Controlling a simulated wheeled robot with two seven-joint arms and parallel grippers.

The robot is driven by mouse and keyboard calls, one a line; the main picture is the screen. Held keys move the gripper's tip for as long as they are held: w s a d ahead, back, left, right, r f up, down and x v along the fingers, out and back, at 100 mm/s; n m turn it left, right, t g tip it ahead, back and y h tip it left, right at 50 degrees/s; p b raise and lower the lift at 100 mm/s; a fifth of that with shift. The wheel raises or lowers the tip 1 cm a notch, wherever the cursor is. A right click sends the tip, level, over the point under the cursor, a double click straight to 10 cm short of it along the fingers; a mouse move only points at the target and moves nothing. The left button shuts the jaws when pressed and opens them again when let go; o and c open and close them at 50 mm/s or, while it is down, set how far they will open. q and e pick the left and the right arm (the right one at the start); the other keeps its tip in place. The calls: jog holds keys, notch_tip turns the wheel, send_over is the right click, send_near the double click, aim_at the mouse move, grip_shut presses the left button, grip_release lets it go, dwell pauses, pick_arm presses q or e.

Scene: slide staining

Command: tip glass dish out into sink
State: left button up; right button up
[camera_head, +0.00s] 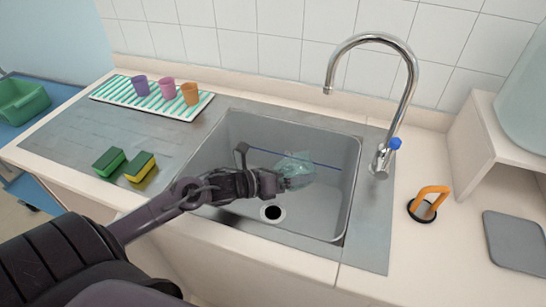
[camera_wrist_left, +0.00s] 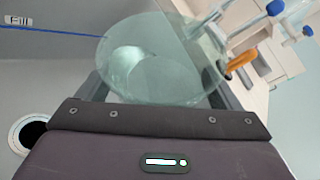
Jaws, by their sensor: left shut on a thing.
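The glass dish (camera_head: 297,168) is pale, clear and greenish, and my left gripper (camera_head: 284,180) is shut on it over the basin of the sink (camera_head: 330,208). In the left wrist view the dish (camera_wrist_left: 150,62) fills the space between the fingers and looks tilted; I cannot tell whether liquid is in it. The sink is a grey metal basin with a blue line on its back wall and a dark round drain (camera_head: 272,212) in front of the gripper. My right gripper is not in view.
A chrome tap (camera_head: 408,95) arches up behind the sink's right side. An orange-handled tool (camera_head: 428,203) stands on the right counter. Two sponges (camera_head: 125,165) lie left of the sink. Several cups (camera_head: 167,89) stand on a striped mat (camera_head: 120,95) at the back left.

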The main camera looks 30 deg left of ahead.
aim_at(308, 153)
pick_arm(q)
jog(key=shift+a+r+n+h+p, duration=0.2)
jog(key=shift+r+n+h+p, duration=0.1)
jog(key=shift+r+n+p, duration=0.15)
jog(key=shift+a+r+n+t+h+p, duration=0.1)
jog(key=shift+r+n+t+h+p, duration=0.2)
jog(key=shift+r+n+p, duration=0.35)
jog(key=shift+w+f+n, duration=0.1)
jog(key=shift+n, duration=0.2)
jog(key=shift+a+r+n+t+h+p, duration=0.25)
jog(key=shift+r+n+p, duration=0.15)
jog(key=shift+n, duration=0.25)
jog(key=shift+a+r+n+t+h+p, duration=0.15)
jog(key=shift+r+n+t+h+p, duration=0.2)
jog(key=shift+n, duration=0.3)
dwell(1.0)
jog(key=shift+w+a+r+n, duration=0.1)
jog(key=shift+w+a+n, duration=0.1)
jog(key=shift+a+n, duration=0.35)
jog(key=shift+a+r+n+p, duration=0.2)
jog(key=shift+a+n+p, duration=0.1)
jog(key=shift+p, duration=0.1)
jog(key=shift+w+a+n, duration=0.1)
jog(key=shift+a+n, duration=0.05)
jog(key=shift+n, duration=0.1)
jog(key=shift+a+r+n+t, duration=0.15)
jog(key=shift+n+t, duration=0.25)
